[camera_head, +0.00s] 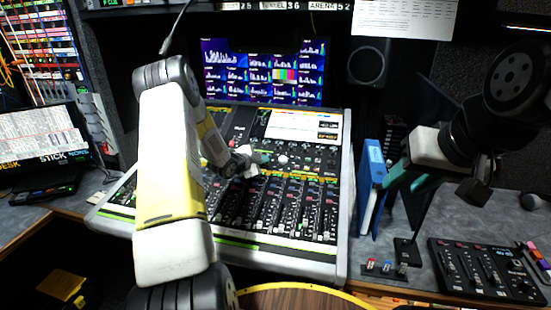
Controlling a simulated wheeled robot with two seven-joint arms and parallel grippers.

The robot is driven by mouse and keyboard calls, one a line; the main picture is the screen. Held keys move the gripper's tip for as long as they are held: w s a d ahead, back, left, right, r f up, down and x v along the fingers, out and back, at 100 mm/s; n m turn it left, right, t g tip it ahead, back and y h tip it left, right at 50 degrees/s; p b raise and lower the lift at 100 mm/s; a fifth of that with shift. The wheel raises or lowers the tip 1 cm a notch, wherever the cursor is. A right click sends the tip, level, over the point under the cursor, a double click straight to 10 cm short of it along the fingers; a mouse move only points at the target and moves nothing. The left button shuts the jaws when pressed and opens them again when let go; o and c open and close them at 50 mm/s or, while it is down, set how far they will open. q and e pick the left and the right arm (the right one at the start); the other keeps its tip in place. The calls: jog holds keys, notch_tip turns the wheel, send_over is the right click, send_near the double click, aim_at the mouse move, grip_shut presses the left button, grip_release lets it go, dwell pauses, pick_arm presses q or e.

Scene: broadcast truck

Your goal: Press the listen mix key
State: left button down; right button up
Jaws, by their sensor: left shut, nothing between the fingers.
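My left arm reaches over the large mixing console (346,200). My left gripper (262,158) is small in view, over the middle of the console near its upper rows of controls. It is shut with nothing between its fingers. I cannot tell whether its tips touch the panel. No label reading listen mix can be made out. A small box with red, white and blue keys (386,267) sits to the right of the console. My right gripper (398,178), with teal fingers, hangs by the blue binder, and its opening is unclear.
A blue binder (371,180) stands right of the console. A black fader panel (485,270) lies at the right, with coloured markers (535,255) beside it. A monitor (262,72) and a speaker (368,62) stand behind.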

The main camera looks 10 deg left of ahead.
pick_arm(q)
jog(key=shift+w+f, duration=0.15)
jog(key=shift+f, duration=0.25)
dwell(0.5)
jog(key=shift+r, duration=0.15)
jog(key=shift+s+r, duration=0.35)
jog(key=shift+r, duration=0.3)
jog(key=shift+s+r, duration=0.3)
jog(key=shift+r, duration=0.45)
jog(key=shift+s+r, duration=0.35)
jog(key=shift+r, duration=0.45)
jog(key=shift+s+r, duration=0.3)
jog(key=shift+r, duration=0.45)
